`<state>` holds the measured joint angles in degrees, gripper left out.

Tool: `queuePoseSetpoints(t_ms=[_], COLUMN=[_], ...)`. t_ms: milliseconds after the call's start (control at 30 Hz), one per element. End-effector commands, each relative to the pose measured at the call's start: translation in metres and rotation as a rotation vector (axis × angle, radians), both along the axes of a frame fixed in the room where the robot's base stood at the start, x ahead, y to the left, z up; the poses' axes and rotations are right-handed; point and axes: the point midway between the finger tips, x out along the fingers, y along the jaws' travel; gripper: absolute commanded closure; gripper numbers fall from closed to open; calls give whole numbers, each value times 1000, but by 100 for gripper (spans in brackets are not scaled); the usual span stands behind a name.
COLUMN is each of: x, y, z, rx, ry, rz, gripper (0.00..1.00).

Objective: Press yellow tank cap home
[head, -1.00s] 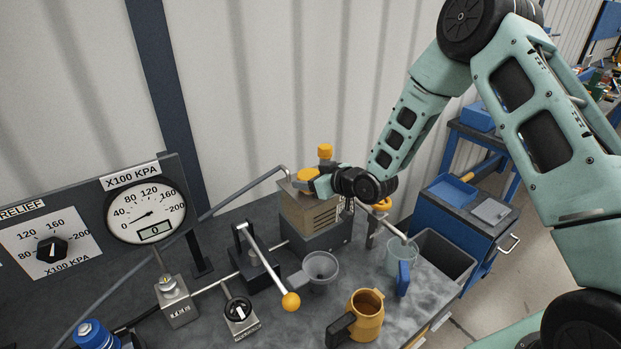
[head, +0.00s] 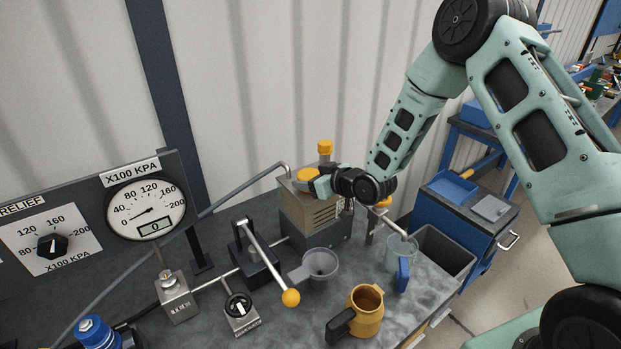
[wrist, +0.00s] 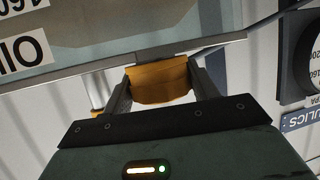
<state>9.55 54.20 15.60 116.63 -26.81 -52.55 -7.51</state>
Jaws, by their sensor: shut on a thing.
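The yellow tank cap (head: 307,174) sits at the top of the beige tank (head: 309,213) in the head view. In the wrist view the cap (wrist: 160,80) is between my two dark fingers, against the tank's edge. My gripper (head: 319,184) comes in from the right and is shut on the cap. The fingers partly hide the cap in the head view, and I cannot tell how fully it is seated.
A grey funnel (head: 320,264), a yellow-knobbed lever (head: 290,297), a yellow jug (head: 367,311) and a clear beaker (head: 398,256) stand in front. A dark bin (head: 443,254) is to the right.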

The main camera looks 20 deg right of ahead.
Motion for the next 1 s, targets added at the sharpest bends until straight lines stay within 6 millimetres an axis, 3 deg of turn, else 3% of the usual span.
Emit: queuePoseSetpoints(t_ms=[167,200,267,667,1000], x=[0,0,0,-5,-56], y=[0,0,0,-3,-33], z=[-4,-4,-4,-3,20], rx=[0,0,0,0,-2], ry=[1,1,1,0,-1], rz=[0,0,0,0,-2], gripper=[58,33,16,16,16])
